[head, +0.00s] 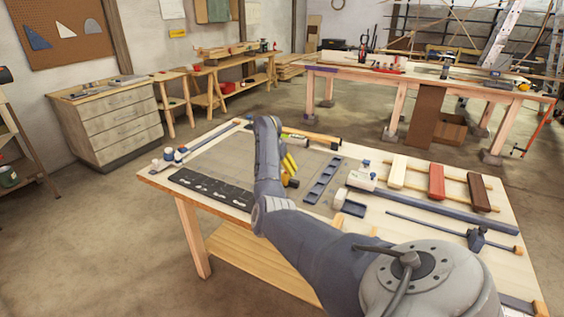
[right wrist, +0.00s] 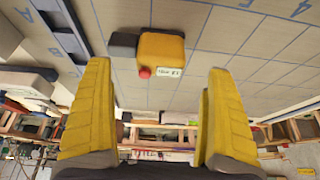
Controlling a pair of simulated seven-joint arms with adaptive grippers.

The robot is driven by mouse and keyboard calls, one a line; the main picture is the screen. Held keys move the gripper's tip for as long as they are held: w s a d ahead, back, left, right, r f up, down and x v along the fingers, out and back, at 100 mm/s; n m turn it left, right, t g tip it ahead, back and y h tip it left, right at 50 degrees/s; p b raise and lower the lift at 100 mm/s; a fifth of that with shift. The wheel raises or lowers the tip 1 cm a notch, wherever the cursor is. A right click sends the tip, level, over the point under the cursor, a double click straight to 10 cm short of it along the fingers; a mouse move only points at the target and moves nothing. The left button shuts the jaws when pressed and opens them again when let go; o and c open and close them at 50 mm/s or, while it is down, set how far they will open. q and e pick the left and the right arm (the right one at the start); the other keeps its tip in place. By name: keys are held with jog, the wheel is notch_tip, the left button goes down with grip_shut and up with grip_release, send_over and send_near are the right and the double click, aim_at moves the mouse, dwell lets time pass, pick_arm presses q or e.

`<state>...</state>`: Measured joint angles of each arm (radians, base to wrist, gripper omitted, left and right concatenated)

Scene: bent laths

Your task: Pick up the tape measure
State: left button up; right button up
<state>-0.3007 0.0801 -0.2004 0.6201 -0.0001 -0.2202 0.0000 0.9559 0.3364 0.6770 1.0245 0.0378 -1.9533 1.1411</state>
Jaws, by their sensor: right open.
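The tape measure (right wrist: 161,50) is a yellow block with a red button, a white label and a dark grey part on its left, resting on a gridded mat (right wrist: 215,60) in the right wrist view. My right gripper (right wrist: 155,105) is open, its two yellow fingers wide apart. The tape measure lies beyond them, around the gap's middle, untouched. In the head view the right gripper (head: 289,164) hangs over the mat, and my right arm hides part of the mat. I cannot clearly make out the tape measure there. My left gripper is out of view.
On the workbench (head: 160,179), a black strip (head: 210,188) lies left of my arm and a blue slotted piece (head: 323,180) right of it. White (head: 397,171), red (head: 436,181) and dark brown (head: 478,192) blocks sit on laths at right. A long clamp (head: 475,238) lies in front.

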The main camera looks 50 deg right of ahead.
jog(key=shift+x, duration=2.45)
jog(key=c, duration=1.6)
